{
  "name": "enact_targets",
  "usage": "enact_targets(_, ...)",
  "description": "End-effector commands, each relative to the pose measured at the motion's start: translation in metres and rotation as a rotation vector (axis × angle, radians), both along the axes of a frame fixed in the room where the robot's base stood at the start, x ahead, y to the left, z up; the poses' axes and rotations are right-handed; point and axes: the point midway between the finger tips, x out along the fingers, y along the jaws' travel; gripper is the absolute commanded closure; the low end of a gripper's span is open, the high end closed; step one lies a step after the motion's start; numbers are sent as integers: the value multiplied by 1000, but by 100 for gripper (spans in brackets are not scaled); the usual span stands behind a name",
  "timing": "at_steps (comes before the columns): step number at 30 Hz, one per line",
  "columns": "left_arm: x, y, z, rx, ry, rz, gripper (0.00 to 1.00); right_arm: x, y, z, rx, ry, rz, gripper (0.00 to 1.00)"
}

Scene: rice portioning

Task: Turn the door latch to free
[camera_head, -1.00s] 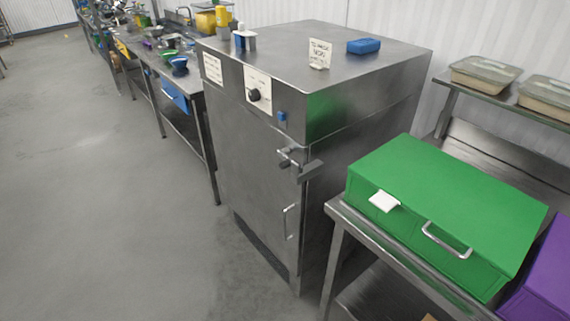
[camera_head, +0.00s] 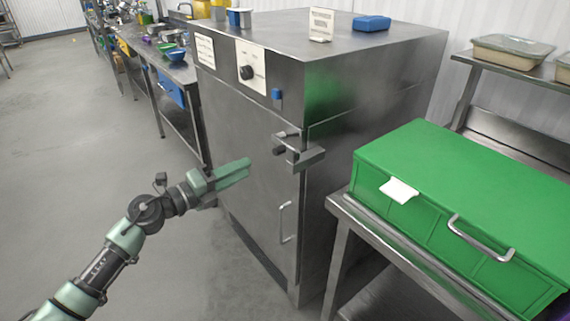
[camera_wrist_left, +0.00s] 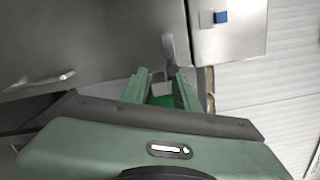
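The door latch (camera_head: 286,147) is a metal lever with a dark knob on the right edge of the steel cabinet's door (camera_head: 245,150). It sits beside a grey catch block (camera_head: 306,158). My left gripper (camera_head: 249,166) is left of the latch in the head view, pointing toward it, with a visible gap. In the left wrist view, the fingers (camera_wrist_left: 166,80) are apart and nothing is held between them. A grey bar, apparently the latch (camera_wrist_left: 168,50), shows just beyond the fingertips. My right gripper is not in view.
A door handle (camera_head: 284,222) is below the latch. A green box (camera_head: 460,190) stands on a steel table to the right. A blue block (camera_head: 371,23) and a sign (camera_head: 321,24) are on the cabinet top. The floor (camera_head: 90,130) at left is clear.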

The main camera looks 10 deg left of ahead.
Motion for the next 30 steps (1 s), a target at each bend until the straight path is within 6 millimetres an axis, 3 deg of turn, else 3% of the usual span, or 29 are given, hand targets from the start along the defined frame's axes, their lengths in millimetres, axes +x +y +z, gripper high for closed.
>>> enact_targets(5,-2,-14,20,101,-65,-46,69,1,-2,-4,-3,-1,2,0)
enact_targets(18,48,-53,20,96,-63,-43,69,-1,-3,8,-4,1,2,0)
enact_targets(30,55,-58,19,98,-62,-43,69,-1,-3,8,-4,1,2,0)
